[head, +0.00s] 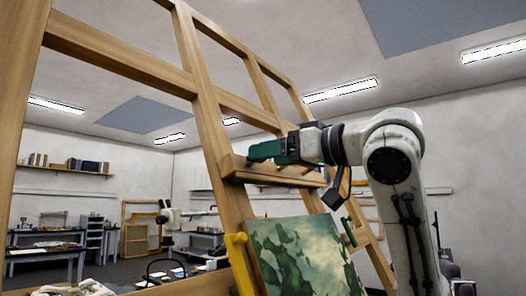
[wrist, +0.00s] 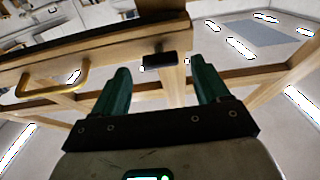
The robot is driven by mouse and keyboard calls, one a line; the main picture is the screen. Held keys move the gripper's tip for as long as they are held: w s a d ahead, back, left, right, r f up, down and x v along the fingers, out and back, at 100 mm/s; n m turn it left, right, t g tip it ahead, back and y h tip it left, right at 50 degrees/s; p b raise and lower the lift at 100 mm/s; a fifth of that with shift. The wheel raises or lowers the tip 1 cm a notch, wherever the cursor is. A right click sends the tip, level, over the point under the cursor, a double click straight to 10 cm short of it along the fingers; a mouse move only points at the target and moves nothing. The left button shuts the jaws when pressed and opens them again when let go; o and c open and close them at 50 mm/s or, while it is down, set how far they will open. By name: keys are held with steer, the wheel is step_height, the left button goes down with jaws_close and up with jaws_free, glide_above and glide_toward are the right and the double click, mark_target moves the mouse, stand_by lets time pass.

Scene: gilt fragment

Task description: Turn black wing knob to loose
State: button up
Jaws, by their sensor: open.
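The black wing knob (wrist: 160,60) shows in the wrist view as a dark flat bar in front of a wooden upright, just below a wooden ledge. My gripper (wrist: 159,68) is open, with one green finger on each side of the knob. The fingers look clear of it; how far it lies beyond the fingertips I cannot tell. In the head view my gripper (head: 262,151) is at the wooden ledge (head: 270,176) of the tall easel frame. I cannot make out the knob in that view.
A green painting (head: 300,257) leans on the easel below my gripper, with a yellow clamp (head: 238,262) and a green clamp (head: 348,233) at its sides. A yellow handle (wrist: 50,84) is left of the knob. Benches (head: 48,250) stand far back.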

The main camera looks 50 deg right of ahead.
steer(key=shift+w, duration=1.45)
steer(key=c, duration=1.1)
